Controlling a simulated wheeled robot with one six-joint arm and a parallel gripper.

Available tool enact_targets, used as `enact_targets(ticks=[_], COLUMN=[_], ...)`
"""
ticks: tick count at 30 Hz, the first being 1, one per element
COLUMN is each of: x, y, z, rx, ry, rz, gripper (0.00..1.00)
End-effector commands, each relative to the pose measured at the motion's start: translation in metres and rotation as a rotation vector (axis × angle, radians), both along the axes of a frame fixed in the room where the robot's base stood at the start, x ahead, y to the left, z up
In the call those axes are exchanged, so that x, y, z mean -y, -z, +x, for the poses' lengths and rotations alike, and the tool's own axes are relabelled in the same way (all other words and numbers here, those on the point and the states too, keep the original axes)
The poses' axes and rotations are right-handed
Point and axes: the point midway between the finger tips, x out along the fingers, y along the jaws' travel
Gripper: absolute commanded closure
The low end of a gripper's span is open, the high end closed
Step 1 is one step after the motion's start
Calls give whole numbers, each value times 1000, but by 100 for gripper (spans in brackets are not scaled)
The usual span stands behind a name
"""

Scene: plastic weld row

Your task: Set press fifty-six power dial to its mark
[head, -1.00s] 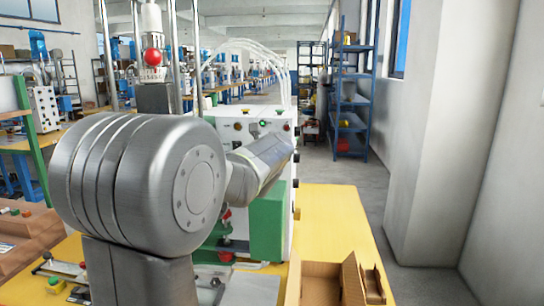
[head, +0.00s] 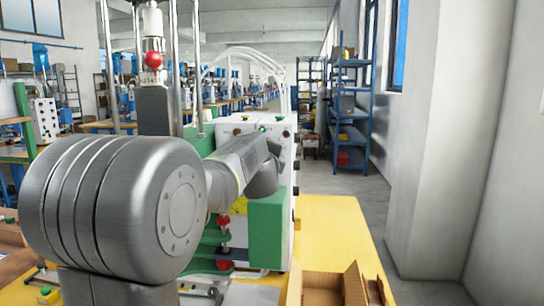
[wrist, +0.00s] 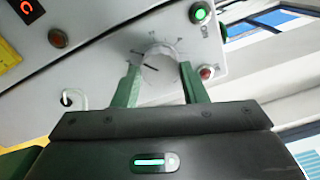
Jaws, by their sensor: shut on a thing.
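The power dial (wrist: 155,66) is a pale round knob on the press's white control panel (wrist: 105,50). Dark scale ticks fan around its upper side, and a short dark line shows near its middle. My gripper (wrist: 159,76) has its two green fingers on either side of the dial, shut on it. I cannot tell which tick is the mark. In the head view the press's white box (head: 268,128) stands behind my arm, which hides the dial and my gripper.
An open cardboard box (head: 325,285) sits on the yellow table (head: 340,225). A wall stands right.

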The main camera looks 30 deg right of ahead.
Motion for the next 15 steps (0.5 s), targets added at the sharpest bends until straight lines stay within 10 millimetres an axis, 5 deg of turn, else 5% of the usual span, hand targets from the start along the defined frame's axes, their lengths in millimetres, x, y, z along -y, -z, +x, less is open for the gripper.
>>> enact_targets(ticks=[15], x=[0], y=[1], z=[0], rx=[-92], ry=[1], rz=[-107], gripper=[84])
